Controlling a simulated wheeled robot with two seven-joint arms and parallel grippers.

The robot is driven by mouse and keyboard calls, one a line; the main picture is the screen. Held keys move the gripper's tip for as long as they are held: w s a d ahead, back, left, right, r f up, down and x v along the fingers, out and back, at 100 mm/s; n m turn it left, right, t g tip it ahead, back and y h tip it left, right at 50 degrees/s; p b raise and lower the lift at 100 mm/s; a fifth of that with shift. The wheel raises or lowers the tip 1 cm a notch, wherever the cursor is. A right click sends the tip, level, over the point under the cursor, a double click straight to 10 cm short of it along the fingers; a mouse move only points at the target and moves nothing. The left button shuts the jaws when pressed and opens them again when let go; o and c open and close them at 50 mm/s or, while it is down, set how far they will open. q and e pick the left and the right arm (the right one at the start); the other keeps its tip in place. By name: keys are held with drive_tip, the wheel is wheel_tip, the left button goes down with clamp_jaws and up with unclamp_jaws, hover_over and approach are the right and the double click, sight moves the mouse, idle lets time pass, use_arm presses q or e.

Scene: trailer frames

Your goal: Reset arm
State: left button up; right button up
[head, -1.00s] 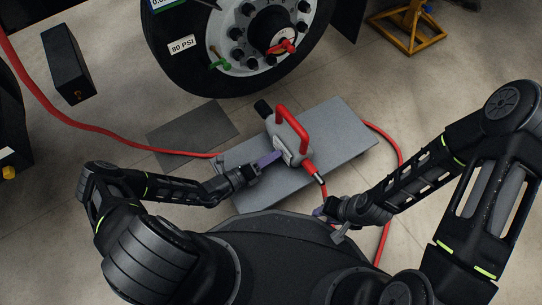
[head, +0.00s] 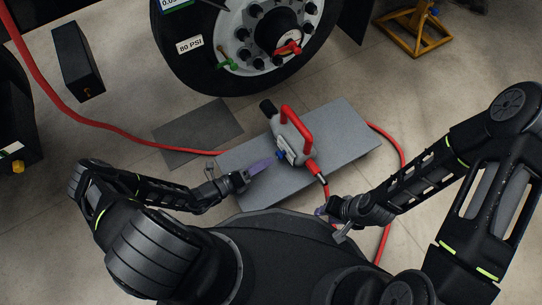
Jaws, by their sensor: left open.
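My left gripper (head: 256,170) has purple fingertips and is open and empty, over the left part of a grey slab. It is a short way left of a grey tool with a red handle (head: 297,127) and does not touch it. The tool lies on the slab (head: 345,125), with a red hose joined to its lower right end. My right gripper (head: 323,211) is low, at the front edge of the slab near the hose. Its fingers are small and partly hidden, so I cannot tell whether they are open.
A large wheel (head: 205,70) with an "80 PSI" label stands behind the slab. A red hose (head: 75,122) runs along the floor at left. A black box (head: 78,62) is at upper left, a yellow stand (head: 412,30) at upper right. A dark mat (head: 200,130) lies left of the slab.

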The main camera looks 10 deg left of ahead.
use_arm(q)
drive_tip(key=shift+v, duration=1.05)
use_arm(e)
drive_tip(key=shift+r, duration=0.35)
